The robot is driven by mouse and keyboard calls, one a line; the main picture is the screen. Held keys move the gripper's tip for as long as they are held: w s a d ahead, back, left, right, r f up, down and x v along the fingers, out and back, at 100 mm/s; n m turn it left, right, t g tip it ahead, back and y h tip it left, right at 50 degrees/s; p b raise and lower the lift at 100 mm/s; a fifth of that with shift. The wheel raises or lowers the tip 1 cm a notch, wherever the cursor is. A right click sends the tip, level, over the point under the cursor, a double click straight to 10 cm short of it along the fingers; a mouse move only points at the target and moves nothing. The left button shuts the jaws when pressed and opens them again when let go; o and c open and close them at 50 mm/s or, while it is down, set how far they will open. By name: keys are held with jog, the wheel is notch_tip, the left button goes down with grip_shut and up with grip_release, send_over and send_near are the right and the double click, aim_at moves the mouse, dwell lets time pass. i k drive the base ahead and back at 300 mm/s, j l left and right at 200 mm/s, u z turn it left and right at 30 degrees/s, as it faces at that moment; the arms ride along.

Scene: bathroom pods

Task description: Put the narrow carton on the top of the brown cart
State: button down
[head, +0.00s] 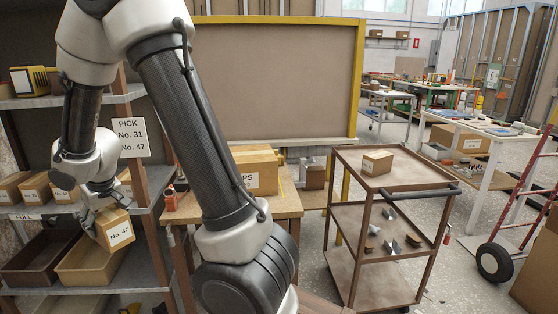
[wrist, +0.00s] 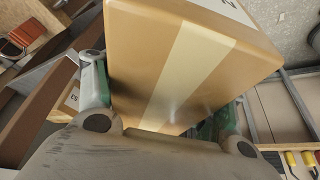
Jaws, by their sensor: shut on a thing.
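My gripper (head: 95,207) is shut on a narrow brown carton (head: 116,232) marked "No. 47", held tilted in front of the left shelf, above a tan bin. In the wrist view the carton (wrist: 190,62), with a pale tape strip, fills the middle between the fingers (wrist: 160,120). The brown cart (head: 418,172) stands at the right, with three levels. A small carton (head: 377,162) sits on its top, towards the back left; the rest of the top is bare.
Labelled cartons (head: 36,188) stand on the shelf behind my gripper. A wooden table (head: 285,205) with a larger carton (head: 255,172) stands between shelf and cart. Small metal parts lie on the cart's middle level. A red hand truck (head: 515,200) stands at far right.

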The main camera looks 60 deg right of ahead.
aim_at(410, 170)
jog(key=z, duration=1.6)
jog(key=i+l+z, duration=0.1)
jog(key=l, duration=0.3)
jog(key=i+l+z, duration=0.15)
jog(key=l, duration=0.2)
jog(key=i+l+z, duration=0.1)
jog(key=l, duration=0.25)
jog(key=i+l+z, duration=0.1)
jog(key=l, duration=0.25)
jog(key=i, duration=0.5)
